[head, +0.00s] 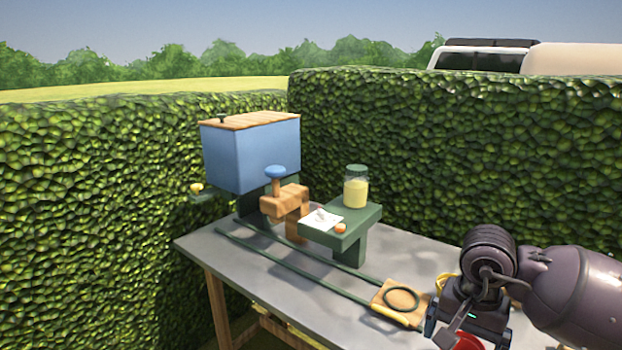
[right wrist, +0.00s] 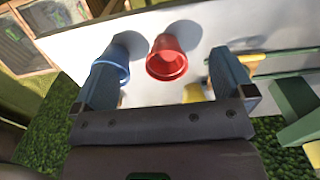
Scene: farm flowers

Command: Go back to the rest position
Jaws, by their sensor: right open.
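My right gripper (head: 468,334) is at the lower right of the head view, over the near right part of the grey table (head: 255,275). In the right wrist view its two fingers (right wrist: 167,68) are spread apart with nothing clamped between them. A red pot (right wrist: 167,60) and a blue pot (right wrist: 115,62) lie beyond the fingers on the pale tabletop. Part of the red pot (head: 462,342) shows below the gripper in the head view. My left gripper is not in view.
A blue box with a wooden lid (head: 250,150) stands at the table's back left. A green stand (head: 350,236) holds a jar of yellow stuff (head: 356,188). Green rails (head: 290,264) run to a wooden plate (head: 385,291). Hedges (head: 440,150) border the table.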

